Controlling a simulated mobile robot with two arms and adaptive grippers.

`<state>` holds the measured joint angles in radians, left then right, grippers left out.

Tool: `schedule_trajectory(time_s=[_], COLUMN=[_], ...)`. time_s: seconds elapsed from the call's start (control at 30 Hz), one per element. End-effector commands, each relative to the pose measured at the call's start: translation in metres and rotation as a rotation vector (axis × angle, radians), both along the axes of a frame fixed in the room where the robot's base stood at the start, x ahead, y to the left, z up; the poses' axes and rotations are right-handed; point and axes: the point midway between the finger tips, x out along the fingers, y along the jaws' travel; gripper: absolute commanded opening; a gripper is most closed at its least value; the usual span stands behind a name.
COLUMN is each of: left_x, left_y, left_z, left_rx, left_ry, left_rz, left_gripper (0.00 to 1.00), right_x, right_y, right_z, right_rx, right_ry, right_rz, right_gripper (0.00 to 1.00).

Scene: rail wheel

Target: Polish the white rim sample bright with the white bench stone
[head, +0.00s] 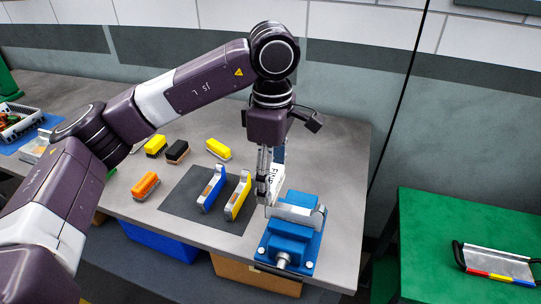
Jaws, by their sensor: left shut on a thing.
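My left gripper (263,188) points down over the right part of the grey bench and is shut on the white bench stone (277,176). The stone is held upright, with dark lettering on its face. Just below and right of it, a blue vise (289,240) stands at the bench's front edge. A pale, whitish rim sample (299,213) sits in the vise's jaws. The stone's lower end is close to the sample's left end; I cannot tell whether they touch. The sample's surface finish is too small to judge. My right gripper is out of view.
A blue sample (212,188) and a yellow sample (238,197) stand on a dark mat (183,200) left of the vise. Several brushes, including an orange one (145,186), lie farther left. A silver tray (497,264) lies on a green table (428,240). The bench's back right is clear.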

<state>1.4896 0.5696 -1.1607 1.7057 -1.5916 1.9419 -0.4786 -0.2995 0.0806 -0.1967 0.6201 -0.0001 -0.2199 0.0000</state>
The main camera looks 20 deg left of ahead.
Motion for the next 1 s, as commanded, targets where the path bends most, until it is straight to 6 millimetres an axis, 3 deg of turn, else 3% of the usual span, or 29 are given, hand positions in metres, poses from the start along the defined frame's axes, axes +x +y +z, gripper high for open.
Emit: schedule_trajectory(time_s=[0.4,1.0], left_x=[-0.005,-0.006], left_y=[-0.002,-0.002], left_z=[0.037,0.038], left_rx=[0.0,0.0], left_ry=[-0.001,0.0], left_rz=[0.001,0.002], left_gripper=[0.39,0.39], right_x=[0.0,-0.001], right_y=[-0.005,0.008], right_z=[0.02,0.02], right_rx=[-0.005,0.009], right_ry=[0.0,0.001], right_rz=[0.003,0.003], right_gripper=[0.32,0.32])
